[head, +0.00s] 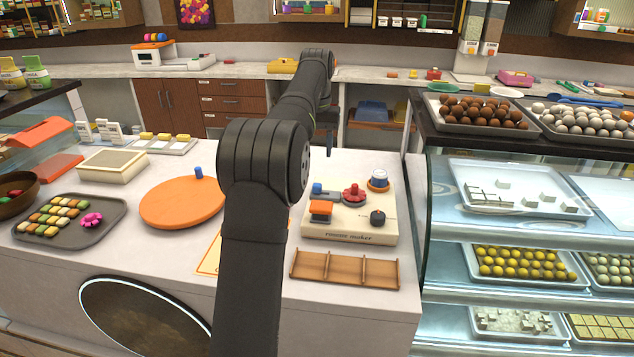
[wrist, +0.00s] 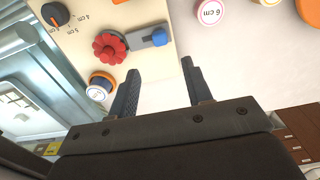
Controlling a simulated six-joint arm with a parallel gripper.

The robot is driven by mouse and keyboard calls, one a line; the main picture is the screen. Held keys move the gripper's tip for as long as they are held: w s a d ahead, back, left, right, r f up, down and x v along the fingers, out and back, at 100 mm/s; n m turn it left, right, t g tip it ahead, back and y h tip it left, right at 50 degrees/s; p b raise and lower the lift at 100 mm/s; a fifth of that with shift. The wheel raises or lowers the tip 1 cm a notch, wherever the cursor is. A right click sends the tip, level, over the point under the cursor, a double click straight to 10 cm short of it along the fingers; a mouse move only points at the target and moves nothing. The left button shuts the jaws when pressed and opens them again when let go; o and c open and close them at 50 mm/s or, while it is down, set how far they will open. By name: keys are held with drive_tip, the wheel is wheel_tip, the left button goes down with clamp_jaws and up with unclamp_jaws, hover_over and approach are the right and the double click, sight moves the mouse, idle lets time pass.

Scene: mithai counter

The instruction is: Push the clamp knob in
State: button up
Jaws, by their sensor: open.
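The cream machine (head: 350,237) on the counter carries a red flower-shaped knob (head: 354,195), a blue knob (head: 318,188) on a grey slide, a black dial (head: 378,218), an orange block (head: 321,209) and a blue-and-white round cap (head: 379,178). No readable label tells which one is the clamp knob. In the wrist view the red knob (wrist: 110,48) and blue knob (wrist: 159,37) lie beyond my gripper (wrist: 161,88). The gripper is open and empty, its fingers apart beside the machine's edge. The round cap (wrist: 100,86) shows left of the left finger.
A wooden divided tray (head: 345,270) lies in front of the machine. An orange round board (head: 182,203) and a grey sweets tray (head: 70,222) lie to the left. A glass display case (head: 428,240) stands close on the right. Round size discs, one marked 6 cm (wrist: 210,12), show in the wrist view.

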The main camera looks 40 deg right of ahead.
sight(317, 184)
wheel_tip(317, 184, down, 11)
drive_tip(key=shift+f, duration=0.1)
idle(0.3)
clamp_jaws()
